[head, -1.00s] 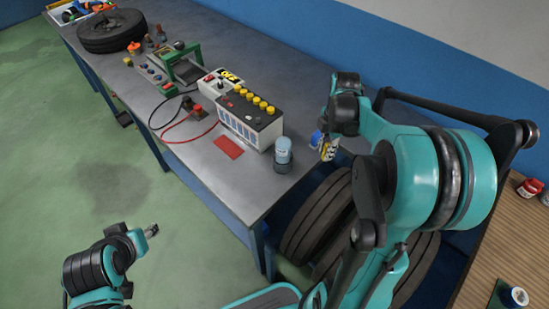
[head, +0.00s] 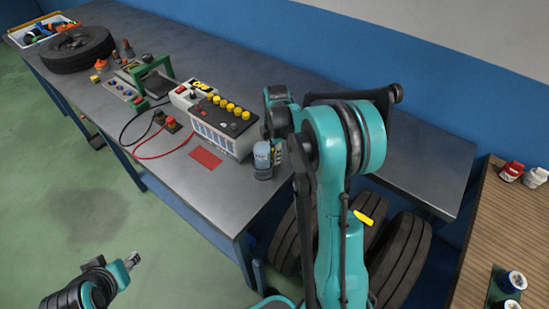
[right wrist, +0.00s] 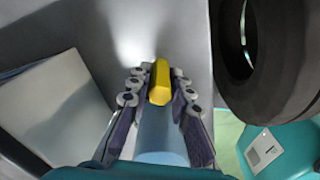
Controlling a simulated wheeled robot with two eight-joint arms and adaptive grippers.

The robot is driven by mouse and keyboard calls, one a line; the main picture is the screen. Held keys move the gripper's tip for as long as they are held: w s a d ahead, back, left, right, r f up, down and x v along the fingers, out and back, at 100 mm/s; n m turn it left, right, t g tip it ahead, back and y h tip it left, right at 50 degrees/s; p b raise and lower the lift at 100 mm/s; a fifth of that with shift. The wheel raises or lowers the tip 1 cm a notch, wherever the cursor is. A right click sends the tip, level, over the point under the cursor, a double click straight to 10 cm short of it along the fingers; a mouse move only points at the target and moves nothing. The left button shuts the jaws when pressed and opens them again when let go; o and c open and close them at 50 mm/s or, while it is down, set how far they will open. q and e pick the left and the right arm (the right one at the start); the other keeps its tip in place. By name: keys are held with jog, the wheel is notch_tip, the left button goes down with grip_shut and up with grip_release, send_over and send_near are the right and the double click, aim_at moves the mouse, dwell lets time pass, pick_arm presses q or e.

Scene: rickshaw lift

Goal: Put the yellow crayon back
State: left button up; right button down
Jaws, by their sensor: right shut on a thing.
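My right gripper (right wrist: 156,97) has its fingertips closed around the yellow crayon (right wrist: 160,80), a short stick with its near end towards the camera. In the right wrist view a light blue cylinder (right wrist: 162,135) shows between the fingers below the crayon. In the head view the right gripper (head: 277,153) is small and partly hidden, just right of a light blue cylinder with a dark base (head: 262,154) at the bench corner. I cannot tell whether they touch. My left gripper (head: 132,260) is low at the left, away from the bench; its opening is unclear.
The bench (head: 215,190) carries a white battery box (head: 218,135) with yellow caps, cables, a red card (head: 205,158) and a far tyre (head: 77,50). More tyres (head: 400,250) stand below. A small yellow thing (head: 365,217) shows beside my right arm. A wooden table (head: 510,220) is right.

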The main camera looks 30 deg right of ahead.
jog(key=shift+f, duration=0.35)
jog(key=shift+r, duration=0.1)
jog(key=c, duration=1.8)
grip_release()
jog(key=shift+f, duration=0.2)
jog(key=o, duration=0.4)
jog(key=shift+o, duration=0.2)
